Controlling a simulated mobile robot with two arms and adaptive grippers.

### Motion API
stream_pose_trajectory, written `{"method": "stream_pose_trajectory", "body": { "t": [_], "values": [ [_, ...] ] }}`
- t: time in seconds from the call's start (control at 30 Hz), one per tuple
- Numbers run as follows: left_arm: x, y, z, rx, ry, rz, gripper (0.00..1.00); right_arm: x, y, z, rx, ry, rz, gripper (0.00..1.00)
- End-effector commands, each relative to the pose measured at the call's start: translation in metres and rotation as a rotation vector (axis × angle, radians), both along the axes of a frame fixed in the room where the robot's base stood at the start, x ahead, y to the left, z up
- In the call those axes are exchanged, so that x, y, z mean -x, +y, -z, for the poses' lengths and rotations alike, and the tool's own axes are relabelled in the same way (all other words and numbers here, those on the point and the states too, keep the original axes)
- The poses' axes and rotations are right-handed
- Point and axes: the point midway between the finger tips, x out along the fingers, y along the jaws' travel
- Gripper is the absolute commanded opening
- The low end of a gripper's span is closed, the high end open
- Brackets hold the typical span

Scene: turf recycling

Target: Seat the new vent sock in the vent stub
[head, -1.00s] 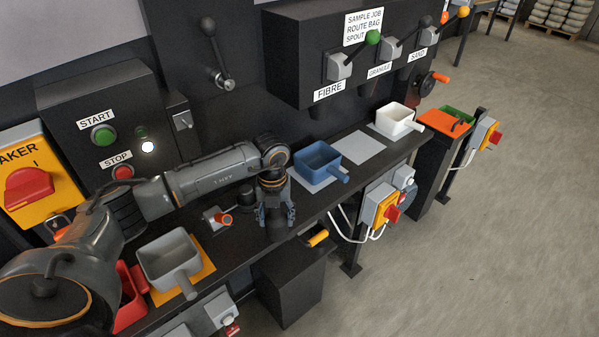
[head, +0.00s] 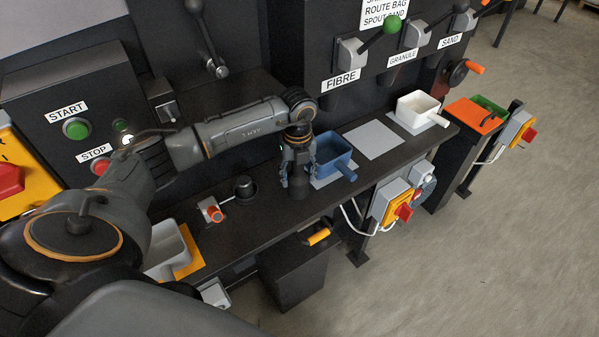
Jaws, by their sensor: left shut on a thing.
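My left gripper (head: 298,172) points down over the front part of the bench, just left of the blue scoop. It is shut on a dark, roughly cylindrical thing (head: 297,189), which seems to be the vent sock; the fingers hide much of it. A short black round stub (head: 245,187) with a wider base stands on the bench to the left of the gripper, apart from it. It looks like the vent stub. I cannot tell exactly how high the held thing is above the bench. My right gripper is not in view.
A blue scoop (head: 335,158) stands close to the right of my left gripper. A white scoop (head: 420,108) is farther right, past an empty grey pad (head: 375,140). A small orange-tipped fitting (head: 213,212) is left of the stub. A grey scoop (head: 165,258) is partly hidden by my arm.

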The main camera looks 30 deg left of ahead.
Motion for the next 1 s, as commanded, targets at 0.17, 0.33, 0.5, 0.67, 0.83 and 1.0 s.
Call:
{"method": "stream_pose_trajectory", "body": {
  "t": [0.17, 0.33, 0.5, 0.67, 0.83, 1.0],
  "values": [
    [0.000, 0.000, 0.000, 0.000, 0.000, 0.004, 0.18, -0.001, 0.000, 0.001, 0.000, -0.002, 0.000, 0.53],
    [-0.001, 0.001, 0.003, 0.000, 0.003, 0.011, 0.18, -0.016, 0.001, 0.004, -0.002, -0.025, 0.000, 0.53],
    [-0.001, 0.001, 0.013, 0.001, 0.003, 0.012, 0.18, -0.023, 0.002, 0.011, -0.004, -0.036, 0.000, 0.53],
    [-0.001, 0.001, 0.024, 0.001, 0.003, 0.012, 0.18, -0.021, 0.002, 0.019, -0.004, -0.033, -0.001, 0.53],
    [0.000, 0.000, 0.036, 0.001, 0.003, 0.012, 0.18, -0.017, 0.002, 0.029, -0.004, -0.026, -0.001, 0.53],
    [-0.001, 0.000, 0.046, 0.001, 0.003, 0.012, 0.18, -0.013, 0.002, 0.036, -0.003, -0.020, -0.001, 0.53]
  ]
}}
